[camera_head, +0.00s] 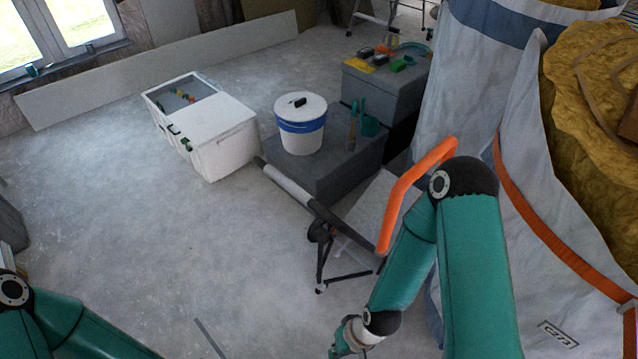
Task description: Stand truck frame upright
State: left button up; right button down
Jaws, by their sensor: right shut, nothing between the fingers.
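The truck frame (322,212) is a dark tubular frame with a light grey sleeve on one tube. It lies tilted beside the low dark grey block, right of the picture's middle. Its black wheel (318,233) and thin lower struts show near the floor. An orange bar (402,195) rises at its right, partly behind my right arm; I cannot tell how it joins the frame. My right gripper (338,352) is shut and empty at the bottom edge, below and apart from the frame, and mostly cut off. My left gripper is out of view; only the left arm shows.
A white bucket (301,133) stands on the low grey block (325,168). Tools lie on a taller grey box (385,90). Large insulation bags (477,75) fill the right side. The floor at left and centre is clear.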

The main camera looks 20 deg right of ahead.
aim_at(362, 225)
jog(key=u, duration=1.4)
jog(key=i, duration=0.1)
jog(key=z, duration=2.65)
jog(key=k, duration=0.8)
jog(key=z, duration=0.2)
jog(key=i, duration=0.8)
jog(key=u, duration=0.1)
